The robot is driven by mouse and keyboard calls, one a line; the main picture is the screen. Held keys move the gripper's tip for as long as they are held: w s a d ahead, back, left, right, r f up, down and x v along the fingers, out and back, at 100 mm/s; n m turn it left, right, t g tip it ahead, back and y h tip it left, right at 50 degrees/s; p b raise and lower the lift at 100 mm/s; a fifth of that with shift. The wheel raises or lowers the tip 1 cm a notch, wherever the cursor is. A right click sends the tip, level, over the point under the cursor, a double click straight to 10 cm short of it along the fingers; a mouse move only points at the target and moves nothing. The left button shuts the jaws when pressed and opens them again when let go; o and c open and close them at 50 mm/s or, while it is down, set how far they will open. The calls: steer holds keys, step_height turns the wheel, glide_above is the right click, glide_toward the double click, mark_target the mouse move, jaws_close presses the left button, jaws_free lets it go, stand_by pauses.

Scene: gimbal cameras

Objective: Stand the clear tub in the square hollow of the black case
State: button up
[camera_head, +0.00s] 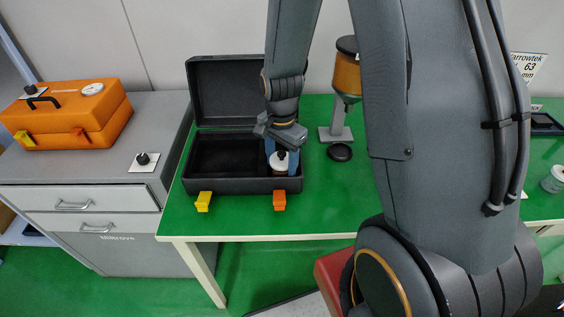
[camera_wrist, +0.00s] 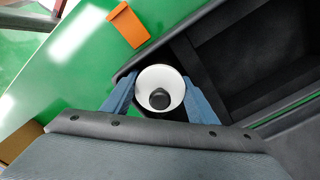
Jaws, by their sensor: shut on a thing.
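The black case (camera_head: 232,186) stands open on the green table with its lid up behind it. My gripper (camera_head: 281,158) points down at the right end of the case. Its blue fingers (camera_wrist: 159,98) are shut on a white round piece with a black knob (camera_wrist: 172,81), one finger on each side. The piece is at or just inside the case's right-hand hollow; whether it touches the bottom is hidden. A clear tub (camera_head: 553,180) stands on the table at the far right, apart from my gripper. The square hollow is mostly hidden by my gripper and the piece.
The wide left compartment (camera_head: 222,153) of the case looks empty. An amber-topped stand (camera_head: 337,134) and a black round piece (camera_head: 340,152) are right of the case. An orange toolbox (camera_head: 85,118) sits on the grey cabinet at left. The table's front strip is clear.

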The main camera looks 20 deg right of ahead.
steer(key=shift+f, duration=0.1)
steer(key=o, duration=1)
steer(key=shift+f, duration=0.1)
steer(key=shift+o, duration=0.2)
steer(key=shift+w+r, duration=0.1)
steer(key=shift+r, duration=0.45)
step_height(320, 180, up, 11)
steer(key=shift+r+b, duration=0.1)
steer(key=shift+b, duration=1.1)
steer(key=shift+s, duration=0.25)
steer(key=s+f+n+t, duration=0.1)
steer(key=s+n, duration=0.8)
steer(key=n, duration=0.3)
steer(key=shift+f, duration=0.4)
